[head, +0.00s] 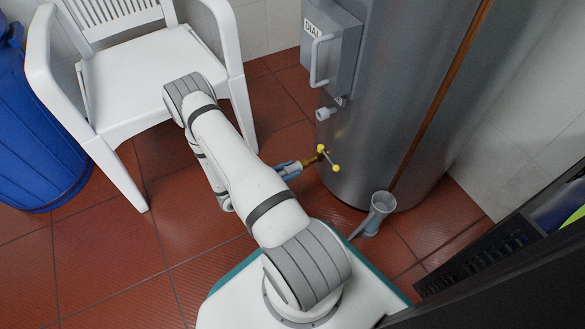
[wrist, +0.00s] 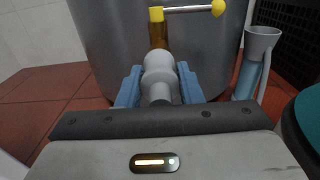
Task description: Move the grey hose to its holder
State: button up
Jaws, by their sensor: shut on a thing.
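My gripper (head: 289,170) is low in front of the large grey metal tank. Its blue fingers (wrist: 158,88) are shut on a light grey, rounded hose end (wrist: 158,68). The hose end lines up with the brass tap (wrist: 157,33) on the tank; I cannot tell whether they are joined. The tap also shows in the head view (head: 312,159). The rest of the hose is hidden by my gripper. A grey funnel-topped cup (head: 383,202) stands on the floor at the tank's right; it also shows in the wrist view (wrist: 261,40). I cannot tell whether this is the holder.
The tap has a crossbar with yellow ends (head: 329,158). A grey fitting (head: 325,114) and a box with a handle (head: 331,45) are on the tank (head: 400,100) above it. A white chair (head: 140,70) and a blue barrel (head: 35,120) stand left. Red floor tiles between are clear.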

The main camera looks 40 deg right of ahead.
jog(key=shift+v, duration=2.6)
dwell(0.3)
